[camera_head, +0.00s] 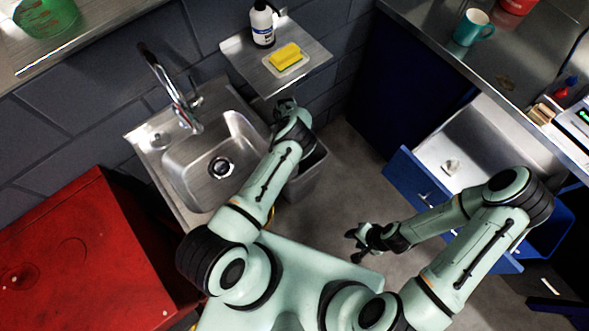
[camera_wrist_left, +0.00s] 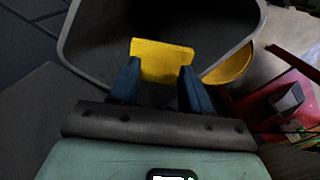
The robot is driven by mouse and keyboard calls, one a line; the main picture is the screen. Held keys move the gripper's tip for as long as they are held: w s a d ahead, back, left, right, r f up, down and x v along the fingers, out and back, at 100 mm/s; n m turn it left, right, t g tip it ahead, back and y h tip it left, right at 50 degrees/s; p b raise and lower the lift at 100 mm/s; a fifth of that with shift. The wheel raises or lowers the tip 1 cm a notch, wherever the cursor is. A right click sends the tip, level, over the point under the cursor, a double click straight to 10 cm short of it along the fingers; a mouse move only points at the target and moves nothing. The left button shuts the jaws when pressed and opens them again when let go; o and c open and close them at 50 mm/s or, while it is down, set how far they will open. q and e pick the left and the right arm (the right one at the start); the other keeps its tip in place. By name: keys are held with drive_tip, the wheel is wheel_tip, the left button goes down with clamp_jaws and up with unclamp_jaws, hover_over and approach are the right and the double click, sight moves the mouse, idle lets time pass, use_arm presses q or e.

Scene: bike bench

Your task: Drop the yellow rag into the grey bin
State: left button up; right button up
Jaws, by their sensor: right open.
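The yellow rag (camera_wrist_left: 162,58) shows as a folded piece between the two dark fingers of my left gripper (camera_wrist_left: 158,82), which seem closed on its sides. In the left wrist view the rag is in front of the dark opening of the grey bin (camera_wrist_left: 88,75). In the head view my left gripper (camera_head: 285,106) is near the shelf's front edge, and the rag is not visible there. The grey bin (camera_head: 309,172) stands on the floor right of the sink, partly hidden by my left arm. My right gripper (camera_head: 358,243) is open and empty above the floor.
A sink (camera_head: 186,170) is left of the bin. A shelf (camera_head: 243,62) above holds a white bottle (camera_head: 262,26) and a yellow sponge (camera_head: 286,56) on a dish. A red cabinet (camera_head: 80,255) is at left, an open blue drawer (camera_head: 402,175) at right. Floor between is clear.

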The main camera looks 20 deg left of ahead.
use_arm(q)
drive_tip(key=o, duration=0.3)
wheel_tip(320, 180, up, 6)
drive_tip(key=shift+r+b, duration=0.15)
drive_tip(key=shift+b, duration=0.4)
drive_tip(key=shift+r, duration=0.6)
use_arm(e)
drive_tip(key=shift+s+f, duration=0.75)
drive_tip(key=shift+s, duration=0.15)
